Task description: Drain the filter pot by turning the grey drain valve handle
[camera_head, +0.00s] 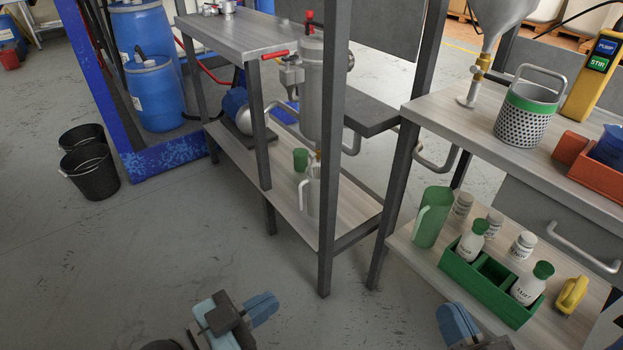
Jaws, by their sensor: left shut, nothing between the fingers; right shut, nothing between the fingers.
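The filter pot (312,95) is a grey upright cylinder on the bench frame in the middle, partly hidden by a dark post. A red lever (275,54) sticks out at its upper left and a red-topped fitting (309,22) stands above it. Small fittings are under its base, but I cannot clearly make out the grey drain valve handle. A pale jug (308,197) stands below, partly behind the post. My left gripper (268,304) is shut and empty at the bottom, in front of the bench and well apart from the pot. My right gripper (450,318) is shut and empty, near the green crate.
A green cup (300,159) stands on the lower shelf (345,205). Dark posts stand before the pot. The right bench has a perforated basket (526,112); its lower shelf holds a green bottle crate (480,290) and green jug (432,217).

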